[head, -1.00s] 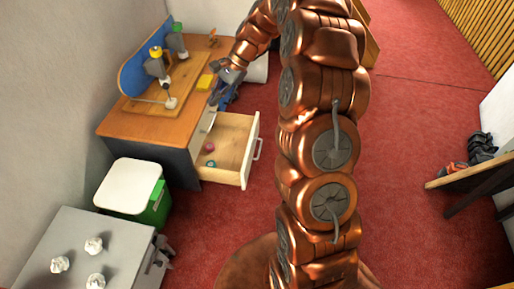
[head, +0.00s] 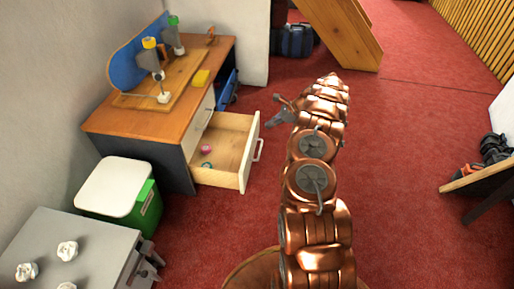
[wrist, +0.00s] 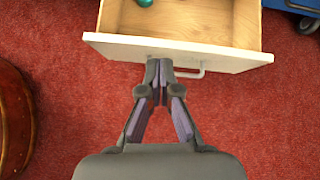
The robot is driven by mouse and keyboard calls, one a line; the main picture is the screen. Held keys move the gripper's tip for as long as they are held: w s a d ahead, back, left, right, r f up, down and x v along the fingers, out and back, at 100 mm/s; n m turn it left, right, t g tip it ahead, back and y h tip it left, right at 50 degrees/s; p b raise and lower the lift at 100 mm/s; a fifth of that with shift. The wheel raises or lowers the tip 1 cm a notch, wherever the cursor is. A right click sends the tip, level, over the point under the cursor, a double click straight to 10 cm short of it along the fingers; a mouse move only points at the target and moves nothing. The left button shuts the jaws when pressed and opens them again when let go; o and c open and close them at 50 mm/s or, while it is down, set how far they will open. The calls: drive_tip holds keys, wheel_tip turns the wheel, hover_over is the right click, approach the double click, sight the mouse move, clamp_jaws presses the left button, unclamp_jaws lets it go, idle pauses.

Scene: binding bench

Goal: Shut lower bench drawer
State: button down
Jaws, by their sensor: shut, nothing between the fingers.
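The lower bench drawer (head: 228,138) stands pulled out of the bench (head: 150,118). It is a pale wooden box with a white front and a bar handle (head: 257,150). A pink item (head: 206,149) and a teal item (head: 206,165) lie inside. My gripper (head: 268,123) is shut and empty, outside the drawer near the far end of its front. In the wrist view the closed fingertips (wrist: 160,66) point at the drawer front (wrist: 115,43), beside the handle (wrist: 190,73). I cannot tell whether they touch it.
A board with clamps and a yellow block (head: 201,77) sits on the bench top. A green bin with a white lid (head: 108,187) stands left of the drawer, near a grey cabinet (head: 85,235). A low wooden stand (head: 487,180) is at the right. Red floor is clear between.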

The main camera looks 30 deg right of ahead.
drive_tip(key=s+d+f+m+b, duration=0.2)
drive_tip(key=d+f, duration=0.3)
drive_tip(key=f, duration=0.2)
drive_tip(key=shift+t+h, duration=0.3)
drive_tip(key=b+x, duration=0.1)
drive_tip(key=x, duration=0.3)
drive_tip(key=r+b+x, duration=0.1)
drive_tip(key=x, duration=0.3)
drive_tip(key=w+a+b+x, duration=0.1)
drive_tip(key=b+x, duration=0.1)
drive_tip(key=x, duration=0.2)
drive_tip(key=shift+w+a, duration=0.1)
drive_tip(key=shift+a, duration=0.05)
drive_tip(key=shift+w+a+r, duration=0.2)
drive_tip(key=shift+w+a, duration=0.15)
drive_tip(key=shift+a, duration=0.05)
drive_tip(key=shift+w+a, duration=0.1)
